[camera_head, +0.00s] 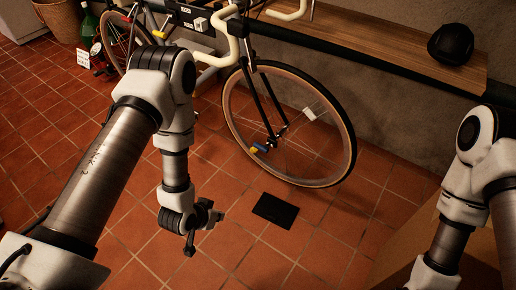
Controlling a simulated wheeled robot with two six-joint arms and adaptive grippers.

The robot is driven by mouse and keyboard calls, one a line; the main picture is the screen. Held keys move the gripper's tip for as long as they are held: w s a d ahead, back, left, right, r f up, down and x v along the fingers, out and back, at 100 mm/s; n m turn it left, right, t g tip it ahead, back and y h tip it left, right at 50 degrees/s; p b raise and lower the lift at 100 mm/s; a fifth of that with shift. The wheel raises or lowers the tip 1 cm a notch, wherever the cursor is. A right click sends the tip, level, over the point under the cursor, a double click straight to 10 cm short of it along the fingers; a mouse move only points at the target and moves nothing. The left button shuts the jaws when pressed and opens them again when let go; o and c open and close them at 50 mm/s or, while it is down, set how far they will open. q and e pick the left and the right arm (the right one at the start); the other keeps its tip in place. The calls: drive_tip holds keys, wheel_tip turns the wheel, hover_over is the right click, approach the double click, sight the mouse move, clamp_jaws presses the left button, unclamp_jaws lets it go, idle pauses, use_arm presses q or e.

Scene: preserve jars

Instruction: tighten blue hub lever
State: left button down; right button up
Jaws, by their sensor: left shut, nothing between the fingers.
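The bicycle's front wheel (232,128) stands upright on the tiled floor. A small blue lever (262,148) shows low at its hub, with a yellow bit beside it; its exact angle is too small to tell. My left gripper (214,216) is below and to the left of the lever, above the floor and clear of the wheel. It is shut and empty. Of my right arm only links show at the right edge; its gripper is outside the picture.
A black flat plate (275,211) lies on the floor below the wheel. A wooden bench (375,45) with a black helmet-like object (451,44) runs along the wall. A cardboard-coloured surface (400,250) is at lower right. A green bottle (88,25) and basket (60,18) stand at the back left.

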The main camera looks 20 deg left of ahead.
use_arm(q)
drive_tip(key=w+r+m+t+h+b, duration=0.2)
drive_tip(key=w+t+b, duration=0.6)
drive_tip(key=w, duration=1.5)
drive_tip(key=r+h+b, duration=0.1)
drive_tip(key=b, duration=0.4)
drive_tip(key=shift+d+m, duration=0.15)
drive_tip(key=shift+m, duration=0.15)
use_arm(e)
wheel_tip(320, 180, down, 16)
drive_tip(key=shift+r, duration=0.15)
use_arm(q)
drive_tip(key=shift+w, duration=0.15)
drive_tip(key=b, duration=0.5)
hover_over(265, 146)
drive_tip(key=s+a, duration=0.2)
drive_tip(key=s, duration=0.3)
wheel_tip(265, 146, down, 3)
drive_tip(key=f+b, duration=0.1)
drive_tip(key=w+f, duration=0.1)
drive_tip(key=f, duration=0.1)
drive_tip(key=shift+d+f+b, duration=0.1)
drive_tip(key=shift+f+b, duration=0.1)
drive_tip(key=shift+b, duration=0.15)
use_arm(e)
wheel_tip(265, 146, down, 6)
drive_tip(key=shift+f, duration=0.25)
